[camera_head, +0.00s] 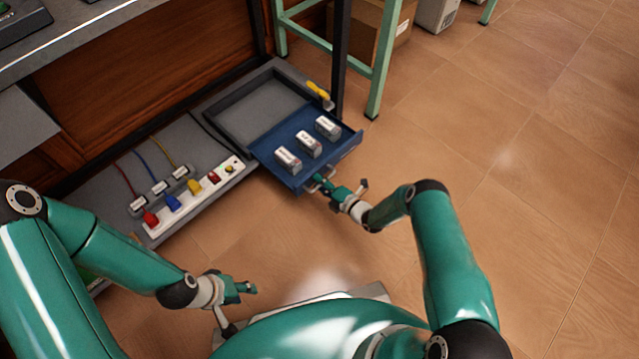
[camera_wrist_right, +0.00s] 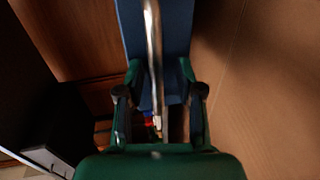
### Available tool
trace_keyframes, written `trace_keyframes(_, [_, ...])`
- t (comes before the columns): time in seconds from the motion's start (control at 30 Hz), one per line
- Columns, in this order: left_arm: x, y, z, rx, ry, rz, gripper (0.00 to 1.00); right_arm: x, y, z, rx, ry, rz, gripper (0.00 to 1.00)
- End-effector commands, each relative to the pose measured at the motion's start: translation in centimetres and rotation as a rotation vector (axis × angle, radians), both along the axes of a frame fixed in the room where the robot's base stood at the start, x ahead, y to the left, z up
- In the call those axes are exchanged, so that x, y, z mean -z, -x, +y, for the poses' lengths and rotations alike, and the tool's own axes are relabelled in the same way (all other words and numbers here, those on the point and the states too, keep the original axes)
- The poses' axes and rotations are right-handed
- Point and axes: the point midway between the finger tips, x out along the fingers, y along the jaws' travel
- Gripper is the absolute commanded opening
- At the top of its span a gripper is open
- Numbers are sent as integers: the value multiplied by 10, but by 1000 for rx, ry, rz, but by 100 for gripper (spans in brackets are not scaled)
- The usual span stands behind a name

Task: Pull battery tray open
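The blue battery tray (camera_head: 270,150) is at the middle of the head view, extending out from a grey housing (camera_head: 225,100). Three batteries (camera_head: 308,144) stand in it in a row. My right gripper (camera_head: 328,184) is at the tray's front, by its handle. In the right wrist view, the metal handle bar (camera_wrist_right: 154,50) runs between the two fingers (camera_wrist_right: 160,80), with a gap on each side. The blue tray front (camera_wrist_right: 178,30) shows behind the bar. My left gripper (camera_head: 247,288) is low in the head view, away from the tray; its finger opening is unclear.
A panel with coloured plugs and cables (camera_head: 200,195) lies left of the tray. A yellow-handled tool (camera_head: 318,90) is at the housing's back right corner. A green stool frame (camera_head: 383,60) and a cardboard box (camera_head: 360,28) stand behind. The tiled floor (camera_head: 520,150) to the right is clear.

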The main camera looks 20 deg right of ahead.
Motion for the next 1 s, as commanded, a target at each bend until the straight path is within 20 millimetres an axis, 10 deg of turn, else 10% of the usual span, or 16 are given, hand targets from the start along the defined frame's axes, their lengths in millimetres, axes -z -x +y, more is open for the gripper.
trace_keyframes(0.47, [-1,0,0,0,0,0,40,-5,14,-11,3,-1,-1,36])
trace_keyframes(1.0, [-1,0,0,0,0,0,40,-23,95,-54,1,0,-1,36])
